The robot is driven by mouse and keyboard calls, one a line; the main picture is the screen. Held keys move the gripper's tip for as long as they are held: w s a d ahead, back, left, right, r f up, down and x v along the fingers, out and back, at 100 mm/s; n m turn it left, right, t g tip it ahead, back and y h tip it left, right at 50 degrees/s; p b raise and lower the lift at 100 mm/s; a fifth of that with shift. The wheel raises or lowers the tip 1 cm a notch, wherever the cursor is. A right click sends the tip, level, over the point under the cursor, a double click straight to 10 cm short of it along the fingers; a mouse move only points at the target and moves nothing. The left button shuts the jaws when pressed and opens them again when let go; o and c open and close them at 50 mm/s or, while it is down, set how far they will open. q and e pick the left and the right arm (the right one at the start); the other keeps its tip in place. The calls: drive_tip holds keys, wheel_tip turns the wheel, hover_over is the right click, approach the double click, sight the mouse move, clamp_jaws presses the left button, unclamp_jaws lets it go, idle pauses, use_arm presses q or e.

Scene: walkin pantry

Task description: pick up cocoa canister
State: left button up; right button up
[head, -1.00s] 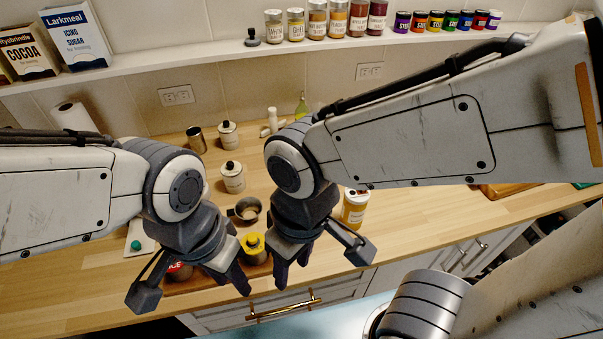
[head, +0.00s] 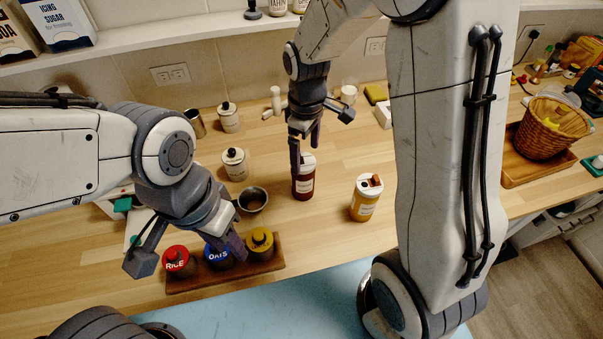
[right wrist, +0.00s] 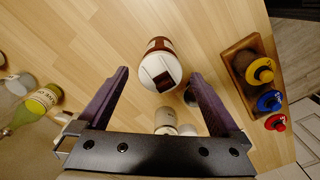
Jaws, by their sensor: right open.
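A dark red-brown canister (head: 303,186) with a white lid stands upright on the wooden counter; I take it for the cocoa canister, though its label is too small to read. In the right wrist view the canister (right wrist: 157,48) shows its white lid with a dark square, framed between the two finger ends. My right gripper (head: 306,157) is open and points down at the canister, with one fingertip overlapping its upper left edge in the head view. I cannot tell whether they touch. My left gripper (head: 190,254) is open and empty above the counter's front, by the rice jar.
A tray (head: 225,282) with jars labelled rice and oats and a yellow-lidded jar lies at the front. An amber canister (head: 365,199) stands to the right, a metal cup (head: 252,199) to the left. White canisters (head: 235,165) stand behind. A wicker basket (head: 550,130) is far right.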

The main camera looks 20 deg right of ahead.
sight(305, 162)
drive_tip(key=shift+f, duration=0.95)
drive_tip(key=shift+a+f+p, duration=0.1)
drive_tip(key=shift+f+p, duration=0.3)
drive_tip(key=shift+f, duration=0.2)
wheel_tip(305, 162, down, 4)
drive_tip(key=shift+w+f+p, duration=0.1)
drive_tip(key=shift+p, duration=0.4)
drive_tip(key=shift+c, duration=0.3)
drive_tip(key=c, duration=1.4)
